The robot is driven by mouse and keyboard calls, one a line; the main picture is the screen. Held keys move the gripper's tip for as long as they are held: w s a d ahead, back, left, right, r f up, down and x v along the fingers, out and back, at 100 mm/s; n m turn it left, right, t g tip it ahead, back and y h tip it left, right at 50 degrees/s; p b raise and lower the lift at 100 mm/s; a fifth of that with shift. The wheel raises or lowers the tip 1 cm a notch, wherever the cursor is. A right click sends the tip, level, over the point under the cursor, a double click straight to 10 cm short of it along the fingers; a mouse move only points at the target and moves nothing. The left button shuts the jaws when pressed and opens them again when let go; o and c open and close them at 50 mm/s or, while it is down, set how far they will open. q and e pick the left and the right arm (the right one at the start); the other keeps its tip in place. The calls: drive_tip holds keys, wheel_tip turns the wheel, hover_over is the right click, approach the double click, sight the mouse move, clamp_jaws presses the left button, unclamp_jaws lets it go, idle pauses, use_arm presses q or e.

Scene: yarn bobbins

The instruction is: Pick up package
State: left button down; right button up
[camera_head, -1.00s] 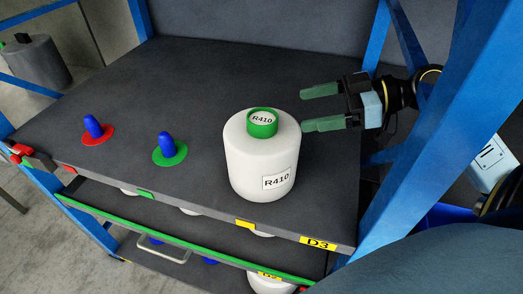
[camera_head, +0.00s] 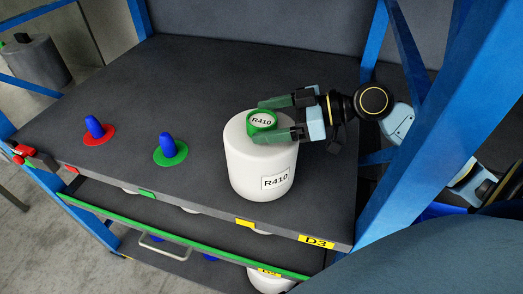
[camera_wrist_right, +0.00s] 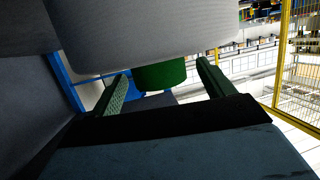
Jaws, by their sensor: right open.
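The package is a white yarn bobbin (camera_head: 258,170) with a green core top and an R410 label, standing upright near the front edge of the shelf. My right gripper (camera_head: 272,118) reaches in from the right at the height of the green core (camera_head: 262,122). Its two green fingers are open, one on the far side and one on the near side of the core. In the right wrist view the green core (camera_wrist_right: 160,75) shows between the spread fingers, with visible gaps beside it. The white bobbin body (camera_wrist_right: 150,30) fills the top of that view. My left gripper is not in view.
The dark shelf (camera_head: 200,80) has a D3 tag at its front right. A red peg base (camera_head: 98,138) and a green peg base (camera_head: 170,158) with blue pegs stand left of the bobbin. A blue post (camera_head: 430,130) rises close at the right. The shelf behind is clear.

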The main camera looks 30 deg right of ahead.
drive_tip(key=shift+c, duration=0.2)
clamp_jaws()
drive_tip(key=shift+w+r, duration=0.1)
idle(0.5)
